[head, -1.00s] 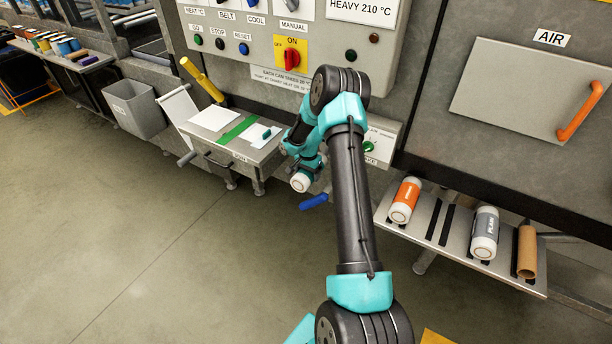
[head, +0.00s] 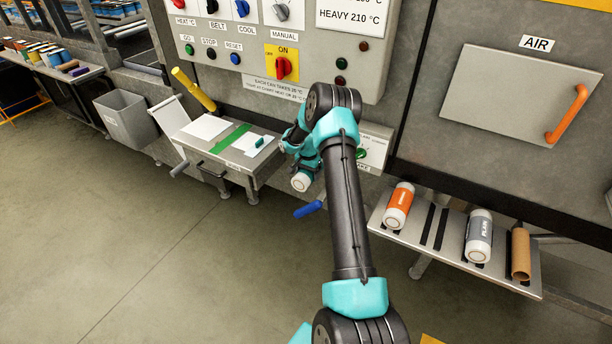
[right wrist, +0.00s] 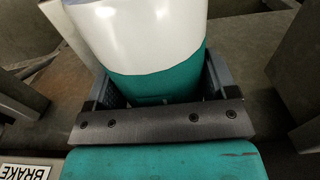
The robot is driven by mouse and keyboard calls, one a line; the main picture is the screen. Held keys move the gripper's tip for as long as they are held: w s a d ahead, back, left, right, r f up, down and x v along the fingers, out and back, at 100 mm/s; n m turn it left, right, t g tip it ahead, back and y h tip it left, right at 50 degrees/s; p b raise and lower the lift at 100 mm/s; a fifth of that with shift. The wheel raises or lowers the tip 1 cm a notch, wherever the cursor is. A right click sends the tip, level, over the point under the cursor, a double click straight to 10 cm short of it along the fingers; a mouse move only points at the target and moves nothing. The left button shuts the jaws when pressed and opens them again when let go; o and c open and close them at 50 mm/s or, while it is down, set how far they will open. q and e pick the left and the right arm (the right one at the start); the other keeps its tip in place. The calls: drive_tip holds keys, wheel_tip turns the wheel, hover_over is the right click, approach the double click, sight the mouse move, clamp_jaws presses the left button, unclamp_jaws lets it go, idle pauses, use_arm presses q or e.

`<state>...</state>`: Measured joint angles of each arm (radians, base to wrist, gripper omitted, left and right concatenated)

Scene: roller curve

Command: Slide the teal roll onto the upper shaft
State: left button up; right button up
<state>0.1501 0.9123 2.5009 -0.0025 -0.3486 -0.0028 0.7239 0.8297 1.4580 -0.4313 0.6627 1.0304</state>
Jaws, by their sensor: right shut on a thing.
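The teal roll (right wrist: 150,70) is in my right gripper, with a white upper part and a teal band in the right wrist view. In the head view its white end (head: 301,182) shows below the wrist, in front of the machine. My right gripper (head: 304,167) is shut on the roll; its grey jaws (right wrist: 155,95) stand either side of the teal band. My arm hides much of the roll in the head view. I cannot make out the upper shaft for certain. My left gripper is not in view.
An orange roll (head: 398,205), a grey "PLAIN" roll (head: 479,236) and a brown tube (head: 521,254) lie on a shelf (head: 408,235) at right. A blue handle (head: 308,209) sticks out below my gripper. A small table (head: 262,164), yellow handle (head: 195,90) and grey bin (head: 127,117) are at left.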

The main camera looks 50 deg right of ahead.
drive_tip(key=shift+w+d, duration=0.1)
drive_tip(key=shift+d, duration=0.8)
drive_tip(key=o, duration=1.1)
drive_tip(key=shift+o, duration=0.2)
wheel_tip(320, 180, up, 12)
drive_tip(key=shift+r, duration=0.1)
